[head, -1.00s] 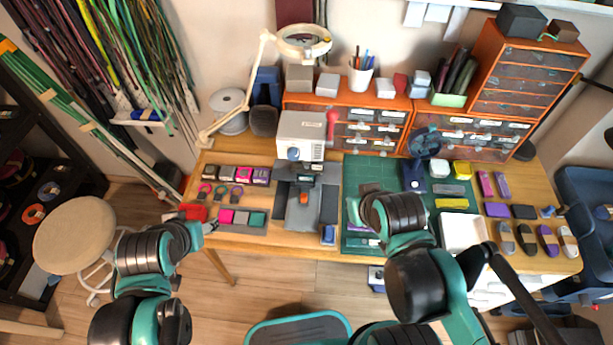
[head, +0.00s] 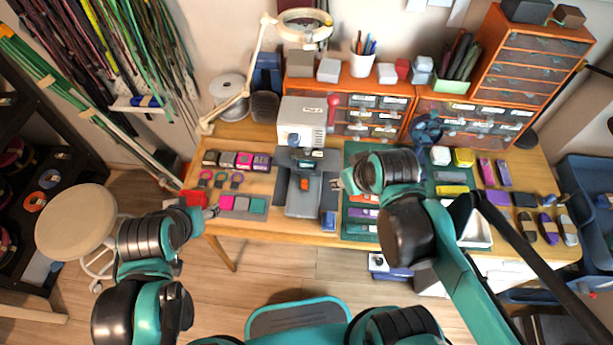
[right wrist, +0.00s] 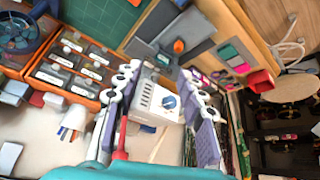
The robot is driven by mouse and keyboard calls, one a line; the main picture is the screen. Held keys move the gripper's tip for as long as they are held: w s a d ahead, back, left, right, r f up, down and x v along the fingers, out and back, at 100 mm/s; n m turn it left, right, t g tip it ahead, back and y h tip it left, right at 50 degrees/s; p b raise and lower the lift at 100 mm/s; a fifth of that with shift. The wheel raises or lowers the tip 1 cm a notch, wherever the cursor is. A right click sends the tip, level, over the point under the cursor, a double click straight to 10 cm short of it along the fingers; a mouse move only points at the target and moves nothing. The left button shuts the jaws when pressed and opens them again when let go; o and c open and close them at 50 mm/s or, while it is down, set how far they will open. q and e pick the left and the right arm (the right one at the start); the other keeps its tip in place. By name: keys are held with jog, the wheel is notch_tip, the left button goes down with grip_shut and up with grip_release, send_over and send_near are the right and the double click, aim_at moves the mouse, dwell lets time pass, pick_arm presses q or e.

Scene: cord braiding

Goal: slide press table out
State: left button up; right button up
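The press (head: 302,118) is a white box with a blue knob, at the back centre of the workbench. Its grey table (head: 305,200) extends toward the front edge, with an orange knob on it. My right gripper (head: 337,185) is just right of the grey table and looks apart from it. In the right wrist view my right gripper (right wrist: 162,108) has its fingers spread, with the white press (right wrist: 155,104) seen between them and the grey table (right wrist: 198,58) beyond. My left gripper (head: 212,211) is at the front left edge, near a red container; its fingers are too small to read.
A green cutting mat (head: 360,222) lies right of the press, partly under my right arm. Pink and teal pieces (head: 243,204) lie to its left. A magnifier lamp (head: 303,25) and orange drawers (head: 365,117) stand behind. A stool (head: 76,221) is at left.

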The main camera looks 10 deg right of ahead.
jog(key=w+a+f+n+g+y, duration=0.2)
jog(key=w+f+n, duration=0.2)
jog(key=w+n, duration=0.3)
jog(key=n+g+y+b, duration=0.1)
jog(key=n+g+y, duration=0.15)
jog(key=n, duration=0.25)
send_near(305, 182)
jog(key=shift+h, duration=0.35)
jog(key=b+x, duration=0.1)
jog(key=x, duration=0.3)
jog(key=b+x, duration=0.2)
jog(key=x, duration=0.3)
jog(key=shift+w+a+r, duration=0.1)
jog(key=shift+a+r, duration=0.05)
jog(key=shift+a, duration=0.05)
grip_shut()
